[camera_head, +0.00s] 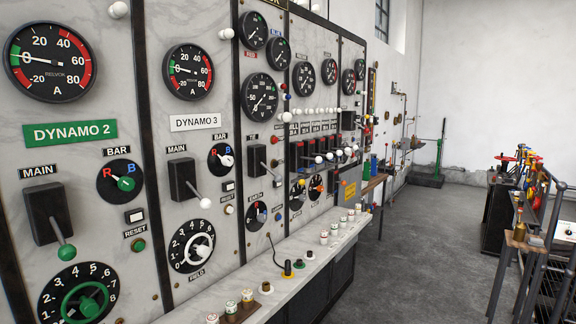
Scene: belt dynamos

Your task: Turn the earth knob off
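A small label that appears to read EARTH (255,197) is on the narrower third panel of the marble switchboard. My gripper is not in view.
The DYNAMO 2 panel (70,160) and DYNAMO 3 panel (194,145) stand nearer, with levers sticking out. A ledge (330,243) with several fuses juts out below the board. Open concrete floor (425,240) lies right; benches (515,245) stand beyond.

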